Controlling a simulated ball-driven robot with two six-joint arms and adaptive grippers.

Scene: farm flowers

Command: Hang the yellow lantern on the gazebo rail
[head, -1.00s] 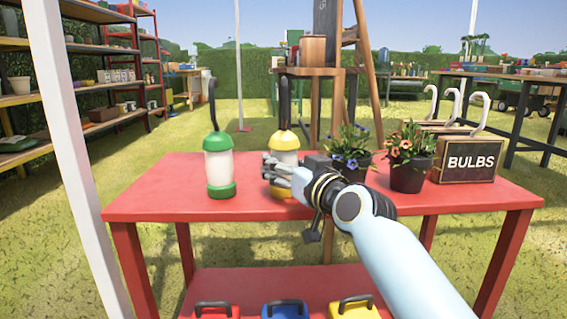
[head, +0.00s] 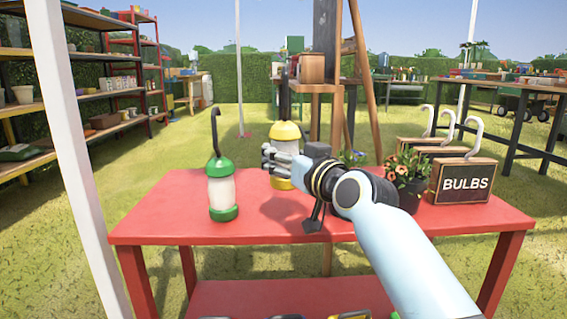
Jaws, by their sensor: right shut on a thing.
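The yellow lantern (head: 285,131) has a yellow cap and base, a pale body and a dark hook on top. My right gripper (head: 277,160) is shut on its body and holds it upright above the red table (head: 150,218), with a shadow below. Fingers hide part of its body. A green lantern (head: 222,189) with a dark hook stands on the table to its left. I cannot make out a gazebo rail. My left gripper is not in view.
A BULBS box (head: 464,182) and potted flowers (head: 410,174) stand at the table's right. A white post (head: 72,150) rises at the left. A wooden stand (head: 312,88) is behind the table. The table's left front is clear.

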